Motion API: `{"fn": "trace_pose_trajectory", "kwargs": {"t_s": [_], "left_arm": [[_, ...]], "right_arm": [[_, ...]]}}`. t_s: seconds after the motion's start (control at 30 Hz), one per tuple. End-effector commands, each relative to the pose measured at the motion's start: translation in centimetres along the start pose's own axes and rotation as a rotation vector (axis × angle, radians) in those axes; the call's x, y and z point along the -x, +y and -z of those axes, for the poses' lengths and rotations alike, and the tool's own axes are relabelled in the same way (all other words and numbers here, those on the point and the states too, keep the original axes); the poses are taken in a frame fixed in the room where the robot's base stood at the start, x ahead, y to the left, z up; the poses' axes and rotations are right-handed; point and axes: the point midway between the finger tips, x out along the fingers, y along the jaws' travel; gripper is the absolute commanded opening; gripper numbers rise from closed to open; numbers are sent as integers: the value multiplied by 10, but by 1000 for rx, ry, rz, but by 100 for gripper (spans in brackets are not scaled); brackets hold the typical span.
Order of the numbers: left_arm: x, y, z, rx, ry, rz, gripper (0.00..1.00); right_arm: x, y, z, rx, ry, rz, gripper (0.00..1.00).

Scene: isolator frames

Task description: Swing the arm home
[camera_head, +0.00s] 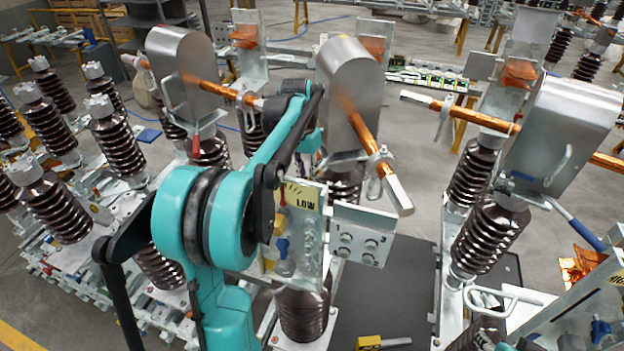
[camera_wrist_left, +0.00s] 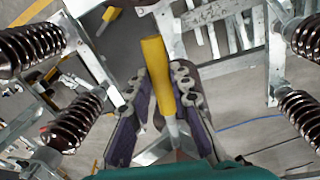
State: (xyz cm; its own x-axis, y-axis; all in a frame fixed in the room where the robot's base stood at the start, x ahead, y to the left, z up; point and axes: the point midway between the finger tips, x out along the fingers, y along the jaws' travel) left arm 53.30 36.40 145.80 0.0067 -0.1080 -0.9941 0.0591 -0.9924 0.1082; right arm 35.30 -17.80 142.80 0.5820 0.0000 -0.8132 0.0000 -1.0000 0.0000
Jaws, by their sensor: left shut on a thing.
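Three isolator arms of copper with silver ends show in the head view. The middle arm (camera_head: 362,130) slopes down towards me from its grey housing (camera_head: 347,75). The left arm (camera_head: 215,88) reaches right from its housing, and the right arm (camera_head: 470,113) shows left of its housing (camera_head: 565,125). In the left wrist view, my left gripper (camera_wrist_left: 165,75) is shut on a yellow bar (camera_wrist_left: 157,62) with a pale lower part. In the head view, my teal arm hides the gripper and what it holds. My right gripper is not in view.
Ribbed brown insulators (camera_head: 120,135) stand on pale frames at the left, with others at the right (camera_head: 490,235). A box marked LOW (camera_head: 305,205) sits behind my arm. A yellow-handled tool (camera_head: 370,342) lies on the dark mat (camera_head: 400,290).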

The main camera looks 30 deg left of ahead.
Motion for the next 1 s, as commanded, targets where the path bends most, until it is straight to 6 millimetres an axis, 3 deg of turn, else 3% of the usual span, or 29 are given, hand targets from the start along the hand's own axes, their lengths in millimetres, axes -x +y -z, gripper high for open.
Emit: {"fn": "trace_pose_trajectory", "kwargs": {"t_s": [0.07, 0.1, 0.17, 0.57, 1.0], "left_arm": [[0, 0, 0, 2, 2, 1, 0], [0, 0, 0, 2, 2, 1, 30], [0, 0, 0, 2, 2, 0, 40], [9, 0, 0, 2, 0, -1, 40], [96, -1, 0, 2, 0, 0, 40]], "right_arm": [[0, 0, 0, 0, 0, 0, 45], [0, 0, 0, 0, 0, 0, 45], [0, 0, 0, 0, 0, 0, 45], [0, 0, 0, 0, 0, 0, 45], [0, 0, 0, 0, 0, 0, 45]]}}
